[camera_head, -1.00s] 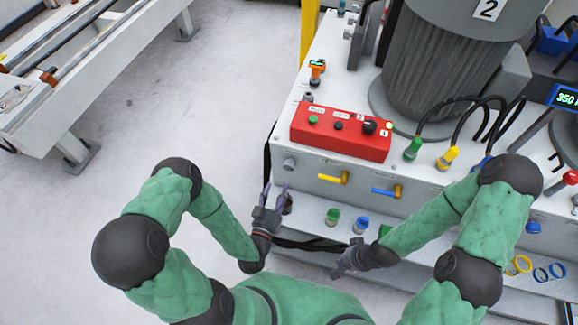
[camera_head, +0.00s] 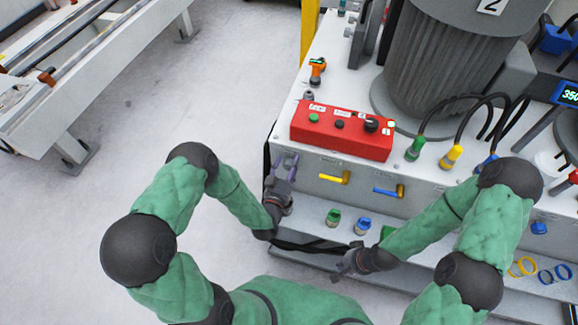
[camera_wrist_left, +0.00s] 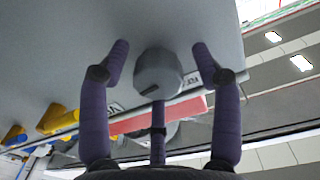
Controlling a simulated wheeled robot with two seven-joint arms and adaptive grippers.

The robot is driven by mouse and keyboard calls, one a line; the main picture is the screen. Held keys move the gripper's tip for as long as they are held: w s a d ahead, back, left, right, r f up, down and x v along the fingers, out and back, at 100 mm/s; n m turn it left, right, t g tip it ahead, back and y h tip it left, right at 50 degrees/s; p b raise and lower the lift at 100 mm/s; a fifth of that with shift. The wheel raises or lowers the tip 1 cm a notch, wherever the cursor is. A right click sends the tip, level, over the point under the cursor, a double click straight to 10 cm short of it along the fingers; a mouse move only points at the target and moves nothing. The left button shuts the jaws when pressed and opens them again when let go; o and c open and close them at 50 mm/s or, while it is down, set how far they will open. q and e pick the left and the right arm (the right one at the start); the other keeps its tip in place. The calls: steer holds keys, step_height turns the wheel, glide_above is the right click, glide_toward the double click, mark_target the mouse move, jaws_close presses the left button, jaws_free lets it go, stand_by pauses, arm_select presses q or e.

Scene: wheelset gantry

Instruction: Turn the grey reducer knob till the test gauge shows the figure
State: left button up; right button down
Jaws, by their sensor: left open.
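The grey reducer knob (camera_wrist_left: 158,74) sits on the cabinet's front face, with a dark pointer line on it. In the left wrist view it lies between the spread purple fingers of my left gripper (camera_wrist_left: 162,52), with gaps on both sides. In the head view my left gripper (camera_head: 283,161) is at the cabinet's left front corner and largely covers the knob. A blue-framed digital display (camera_head: 568,95), perhaps the test gauge, is cut off at the right edge and reads "350" or similar. My right gripper (camera_head: 345,264) is low before the cabinet; its fingers are unclear.
A red control box (camera_head: 341,132) stands on the cabinet top above the knob. A yellow-handled valve (camera_head: 334,178) and a blue-handled valve (camera_head: 388,191) stick out to the right. Green and blue fittings (camera_head: 362,225) stand on the lower ledge.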

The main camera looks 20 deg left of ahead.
arm_select(q)
steer(key=c, duration=1.1)
steer(key=shift+c, duration=0.2)
steer(key=shift+r+m, duration=0.1)
steer(key=shift+m, duration=0.4)
steer(key=shift+w, duration=0.1)
steer(key=o, duration=1.1)
steer(key=shift+o, duration=0.2)
